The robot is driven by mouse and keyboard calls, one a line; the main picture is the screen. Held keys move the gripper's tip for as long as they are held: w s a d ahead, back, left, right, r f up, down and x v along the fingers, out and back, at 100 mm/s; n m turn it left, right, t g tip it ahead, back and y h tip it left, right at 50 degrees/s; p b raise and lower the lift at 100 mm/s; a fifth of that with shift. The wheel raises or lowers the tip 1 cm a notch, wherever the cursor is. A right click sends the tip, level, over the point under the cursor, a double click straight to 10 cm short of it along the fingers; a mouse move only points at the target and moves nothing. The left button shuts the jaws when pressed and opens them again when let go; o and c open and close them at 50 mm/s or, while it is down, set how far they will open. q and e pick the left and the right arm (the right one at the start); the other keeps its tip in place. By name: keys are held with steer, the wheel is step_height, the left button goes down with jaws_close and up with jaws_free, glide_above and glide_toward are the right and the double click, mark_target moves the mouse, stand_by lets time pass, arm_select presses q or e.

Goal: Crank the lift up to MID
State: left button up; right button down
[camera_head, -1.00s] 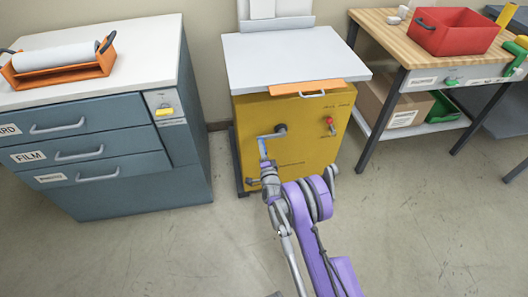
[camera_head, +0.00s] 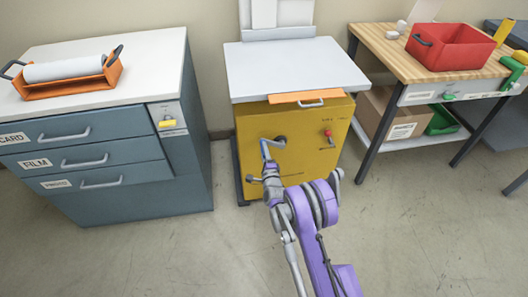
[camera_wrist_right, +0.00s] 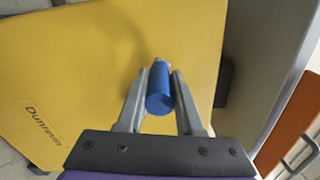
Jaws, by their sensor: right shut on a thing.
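The lift is a yellow cabinet (camera_head: 310,165) with a pale top plate (camera_head: 295,68) and an orange strip at its front edge. A grey crank (camera_head: 279,140) sits on its front, with the crank arm pointing left and a blue handle (camera_head: 265,153) sticking out toward me. My right gripper (camera_head: 268,170) is at that handle. In the right wrist view my right gripper's fingers (camera_wrist_right: 159,105) are closed around the blue handle (camera_wrist_right: 160,88) from both sides. Markings on the yellow front are too small to read in the head view. My left gripper is not in view.
A red knob (camera_head: 328,133) is on the lift's front, right of the crank. A blue drawer cabinet (camera_head: 90,160) stands at left with an orange roll holder (camera_head: 70,75) on top. A wooden bench (camera_head: 385,45) with a red bin (camera_head: 450,48) stands right. The front floor is clear.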

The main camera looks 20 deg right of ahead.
steer(key=shift+d+r, duration=0.1)
steer(key=shift+d, duration=0.05)
steer(key=c, duration=0.6)
jaws_free()
steer(key=v, duration=1.1)
steer(key=shift+w, duration=0.1)
